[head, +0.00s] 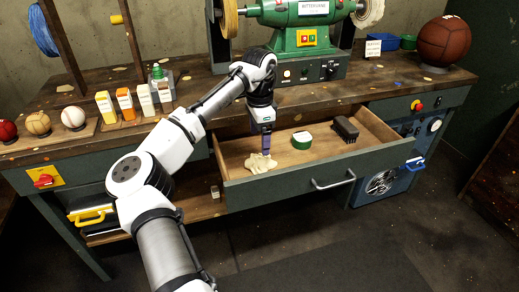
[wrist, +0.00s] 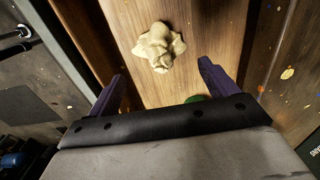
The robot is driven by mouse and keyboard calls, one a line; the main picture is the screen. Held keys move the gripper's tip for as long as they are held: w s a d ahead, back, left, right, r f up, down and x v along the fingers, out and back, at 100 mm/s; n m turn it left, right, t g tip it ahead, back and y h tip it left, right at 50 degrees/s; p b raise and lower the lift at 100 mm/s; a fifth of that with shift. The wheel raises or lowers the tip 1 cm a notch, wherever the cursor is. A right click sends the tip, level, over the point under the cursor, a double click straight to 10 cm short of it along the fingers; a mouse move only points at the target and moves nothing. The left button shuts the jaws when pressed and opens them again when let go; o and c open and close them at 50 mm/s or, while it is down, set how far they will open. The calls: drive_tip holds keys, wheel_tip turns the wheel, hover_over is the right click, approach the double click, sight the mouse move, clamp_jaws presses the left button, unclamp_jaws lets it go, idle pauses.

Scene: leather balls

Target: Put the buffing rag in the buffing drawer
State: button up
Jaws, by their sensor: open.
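The buffing rag (head: 260,163) is a crumpled cream cloth lying on the wooden floor of the open drawer (head: 290,186), near its left end. In the wrist view the rag (wrist: 159,47) lies beyond my fingertips, apart from them. My gripper (head: 266,150) is over the left part of the drawer, just above the rag in the head view. In the wrist view my gripper (wrist: 162,70) shows two purple fingers spread wide with nothing between them. I cannot tell the exact height of the fingers over the drawer floor.
A green and white round tin (head: 302,140) and a dark brush (head: 345,129) lie in the drawer right of the rag. A green bench grinder (head: 298,40) stands on the bench behind. Bottles, boxes and balls line the bench's left side.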

sight(260, 153)
drive_tip(key=shift+r, duration=1.8)
